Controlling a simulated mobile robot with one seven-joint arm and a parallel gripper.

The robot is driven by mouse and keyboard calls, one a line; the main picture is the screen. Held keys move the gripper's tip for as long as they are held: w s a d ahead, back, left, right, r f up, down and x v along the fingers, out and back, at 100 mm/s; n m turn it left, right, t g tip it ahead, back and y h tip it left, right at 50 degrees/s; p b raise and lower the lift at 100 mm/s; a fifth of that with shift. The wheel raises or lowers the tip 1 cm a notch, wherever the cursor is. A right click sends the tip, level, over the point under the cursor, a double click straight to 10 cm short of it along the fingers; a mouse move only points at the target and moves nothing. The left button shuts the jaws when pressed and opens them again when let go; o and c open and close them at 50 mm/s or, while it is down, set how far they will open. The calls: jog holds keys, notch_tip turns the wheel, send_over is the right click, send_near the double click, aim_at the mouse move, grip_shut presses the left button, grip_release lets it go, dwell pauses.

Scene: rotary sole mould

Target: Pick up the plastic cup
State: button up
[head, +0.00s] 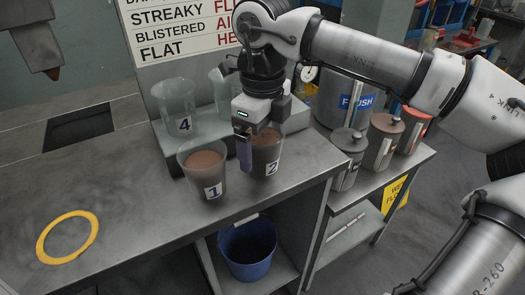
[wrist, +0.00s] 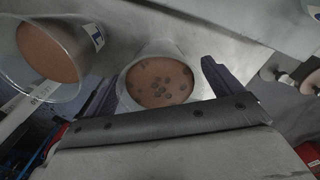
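Several clear plastic cups stand at the bench's right end. Cup 2 (head: 268,152), holding brown liquid, is under my gripper (head: 256,150). In the wrist view, the cup (wrist: 158,82) has dark spots on its brown surface and sits between my two dark fingers (wrist: 163,78). A gap shows between the cup and the right finger; the left finger is close to the rim. My gripper is open. One finger shows in front of the cup in the head view; the other is hidden. Cup 1 (head: 204,172), also brown-filled, stands close to the left.
Cup 4 (head: 178,106) and another clear cup (head: 219,90) stand behind, near a sign (head: 190,30). A yellow ring (head: 68,237) lies at left. Lidded grey pots (head: 348,152) stand at right. A blue bucket (head: 246,250) is below. The bench's left middle is clear.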

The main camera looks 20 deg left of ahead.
jog(key=c, duration=0.7)
jog(key=shift+c, duration=0.2)
jog(key=shift+r, duration=0.1)
notch_tip(320, 180, up, 20)
jog(key=p, duration=0.4)
jog(key=shift+s, duration=0.15)
